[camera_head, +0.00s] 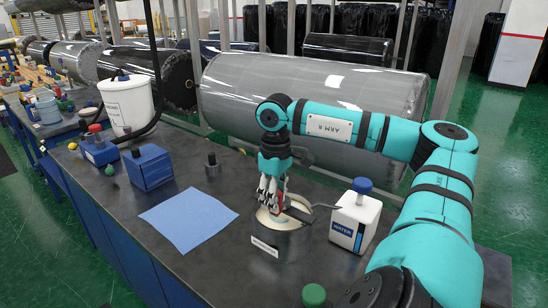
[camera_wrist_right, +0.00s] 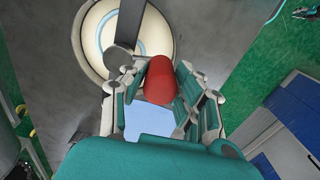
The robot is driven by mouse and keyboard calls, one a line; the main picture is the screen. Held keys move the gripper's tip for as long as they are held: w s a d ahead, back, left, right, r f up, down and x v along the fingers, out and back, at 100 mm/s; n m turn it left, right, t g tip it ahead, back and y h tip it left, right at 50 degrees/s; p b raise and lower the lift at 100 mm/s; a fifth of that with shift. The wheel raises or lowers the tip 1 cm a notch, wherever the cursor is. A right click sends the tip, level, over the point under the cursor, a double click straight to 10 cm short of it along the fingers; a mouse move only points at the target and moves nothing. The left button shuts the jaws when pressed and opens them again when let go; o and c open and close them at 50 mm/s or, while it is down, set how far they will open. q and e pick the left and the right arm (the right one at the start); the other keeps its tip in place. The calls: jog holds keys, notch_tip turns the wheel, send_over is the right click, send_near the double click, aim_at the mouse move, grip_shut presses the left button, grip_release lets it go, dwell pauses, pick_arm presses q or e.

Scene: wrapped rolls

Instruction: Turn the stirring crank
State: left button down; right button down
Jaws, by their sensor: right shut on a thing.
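The stirring crank sits over a grey pot (camera_head: 292,246) with cream contents, near the front of the dark bench. Its red handle (camera_head: 281,190) stands up between the fingers of my right gripper (camera_head: 271,195), which is shut on it. In the right wrist view the red handle (camera_wrist_right: 159,82) lies between the two fingers, and the dark crank arm (camera_wrist_right: 129,25) crosses the cream contents (camera_wrist_right: 95,38). The fingers partly hide the crank in the head view. My left gripper is not in view.
A white water jug (camera_head: 355,222) with a blue cap stands close right of the pot. A blue cloth (camera_head: 188,219) lies flat to the left. A blue box (camera_head: 149,167) and a white bucket (camera_head: 127,102) stand farther left. A large wrapped roll (camera_head: 315,90) lies behind.

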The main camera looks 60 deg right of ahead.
jog(key=shift+s+d+n, duration=0.1)
jog(key=shift+s+n, duration=0.1)
jog(key=shift+n, duration=0.2)
dwell(0.3)
jog(key=c, duration=1)
grip_release()
jog(key=shift+s, duration=0.1)
jog(key=shift+r, duration=0.1)
notch_tip(320, 180, up, 4)
jog(key=shift+r, duration=1.65)
